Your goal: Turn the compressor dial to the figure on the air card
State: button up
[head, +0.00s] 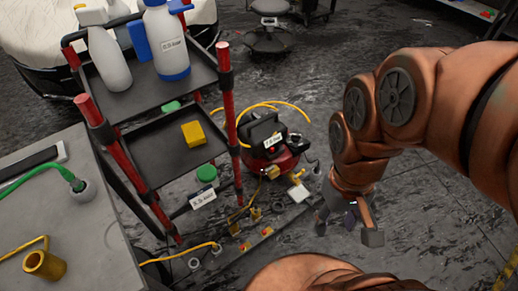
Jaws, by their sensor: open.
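The compressor (278,161), with a red tank and a dark top, stands on the floor right of the cart. A small white label (273,140) is on its front, with print too small to read surely. Small fittings are at its right side, but I cannot tell which is the dial or where it points.
A black cart with red posts (150,145) holds white bottles (168,45) and a yellow block (193,134). A yellow hose (262,106) loops around the compressor. Several small fittings (246,247) crowd the floor in front. A grey bench (100,250) is at left. Floor at right is clear.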

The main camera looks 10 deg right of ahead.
aim_at(295, 138)
jog(key=z, duration=0.35)
jog(key=k, duration=0.5)
jog(key=z, duration=0.7)
jog(key=i, duration=0.8)
jog(key=u, duration=1)
jog(key=i, duration=0.6)
jog(key=u, duration=0.7)
